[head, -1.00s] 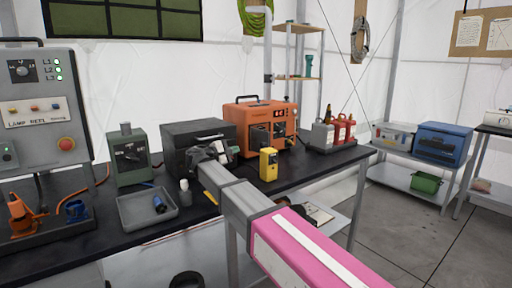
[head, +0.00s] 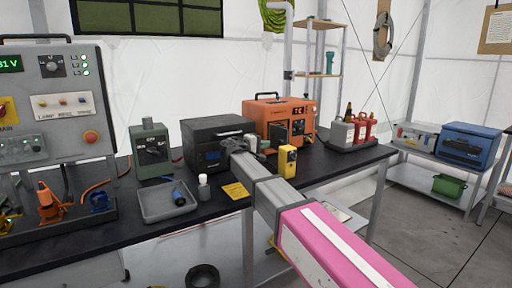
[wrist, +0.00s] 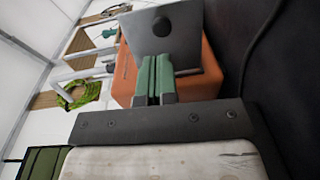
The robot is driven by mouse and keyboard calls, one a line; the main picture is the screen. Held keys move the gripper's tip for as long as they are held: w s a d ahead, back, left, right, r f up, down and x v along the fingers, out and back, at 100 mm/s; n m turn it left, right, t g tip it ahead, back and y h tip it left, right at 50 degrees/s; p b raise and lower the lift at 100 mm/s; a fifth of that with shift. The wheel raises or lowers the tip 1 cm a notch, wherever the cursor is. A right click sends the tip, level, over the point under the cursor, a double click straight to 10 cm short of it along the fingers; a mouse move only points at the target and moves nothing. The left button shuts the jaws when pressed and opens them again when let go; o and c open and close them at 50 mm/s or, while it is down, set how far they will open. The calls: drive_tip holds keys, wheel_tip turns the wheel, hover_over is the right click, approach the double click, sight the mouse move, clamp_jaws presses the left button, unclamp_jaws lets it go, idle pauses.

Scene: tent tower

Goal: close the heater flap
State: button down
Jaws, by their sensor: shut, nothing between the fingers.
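In the wrist view a flat grey plate with a round black knob (wrist: 176,27), which looks like the heater flap (wrist: 207,50), stands in front of an orange housing (wrist: 125,75). My gripper (wrist: 155,62) has green fingers pressed together with nothing between them. Their tips overlap the plate's near side; I cannot tell whether they touch it. In the head view the orange heater unit (head: 268,110) stands on the black bench, with its front facing right. My gripper (head: 262,143) is just left of it. The flap is not clear there, and its angle cannot be told.
A dark box (head: 205,133) stands close behind and left of my gripper. A yellow device (head: 287,162) is close on its right. A grey tray (head: 165,210), a small white bottle (head: 203,188) and a green machine (head: 150,150) are further left. Red bottles (head: 366,127) stand beyond the heater.

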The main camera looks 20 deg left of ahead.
sight(280, 142)
drive_tip(key=x, duration=0.5)
drive_tip(key=shift+w+d, duration=0.2)
drive_tip(key=shift+w, duration=0.05)
drive_tip(key=shift+w+d, duration=0.5)
drive_tip(key=shift+d, duration=0.25)
drive_tip(key=shift+s, duration=0.1)
